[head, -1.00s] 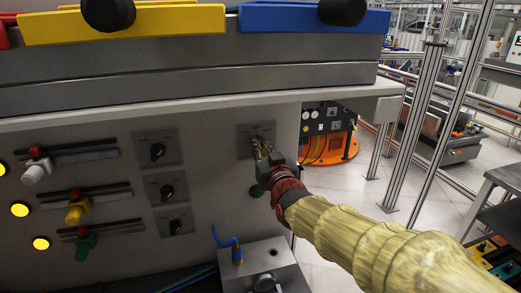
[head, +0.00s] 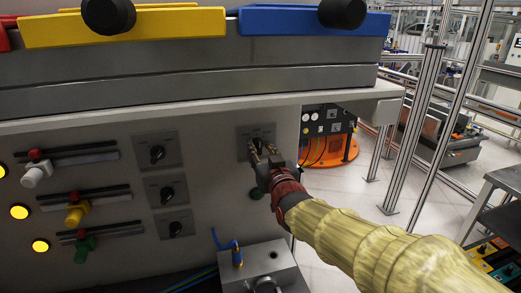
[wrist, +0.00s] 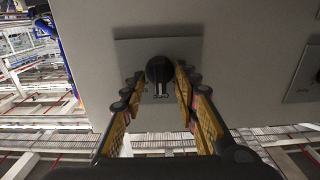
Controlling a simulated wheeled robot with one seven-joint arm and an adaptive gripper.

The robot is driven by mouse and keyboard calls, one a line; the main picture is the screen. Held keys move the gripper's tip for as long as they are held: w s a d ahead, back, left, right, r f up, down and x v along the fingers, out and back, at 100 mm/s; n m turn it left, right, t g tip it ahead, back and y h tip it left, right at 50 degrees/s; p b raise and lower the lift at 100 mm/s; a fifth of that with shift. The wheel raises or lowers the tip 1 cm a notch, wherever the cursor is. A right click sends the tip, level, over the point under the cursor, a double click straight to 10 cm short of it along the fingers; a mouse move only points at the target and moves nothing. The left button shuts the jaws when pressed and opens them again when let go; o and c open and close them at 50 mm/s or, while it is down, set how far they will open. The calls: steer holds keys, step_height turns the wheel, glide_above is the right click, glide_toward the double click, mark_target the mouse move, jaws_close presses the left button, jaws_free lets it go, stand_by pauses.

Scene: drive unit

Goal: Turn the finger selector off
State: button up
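A black round selector knob on a square grey plate (head: 243,133) is on the right part of the panel front. In the wrist view the knob (wrist: 159,69) sits near the middle of its plate (wrist: 190,46), with a light mark and small label at its lower edge. I cannot read the label. My gripper (head: 262,151) is at this knob, and in the head view its fingers hide part of it. In the wrist view my gripper (wrist: 161,78) is open, one finger on each side of the knob. The right finger looks very close; I cannot tell whether it touches.
Three similar black selectors (head: 157,153) stand in a column to the left. Further left are sliders with white, yellow and green handles (head: 76,214) and lit yellow buttons (head: 19,212). A grey box (head: 262,265) with a blue cable juts out below. A ledge overhangs above.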

steer(key=v, duration=1.2)
steer(key=s+d+f+g+h, duration=0.1)
steer(key=s+d+f+g, duration=0.1)
steer(key=s+f+g, duration=0.45)
steer(key=s+d+f+g+h, duration=0.15)
steer(key=s+f, duration=0.25)
steer(key=f, duration=0.6)
steer(key=s+d+m+g+h, duration=0.2)
steer(key=s+d+m+g, duration=0.1)
steer(key=s+d, duration=0.9)
steer(key=s, duration=0.4)
steer(key=shift+d+f+g, duration=0.2)
steer(key=shift+d+g, duration=0.15)
steer(key=shift+g, duration=0.05)
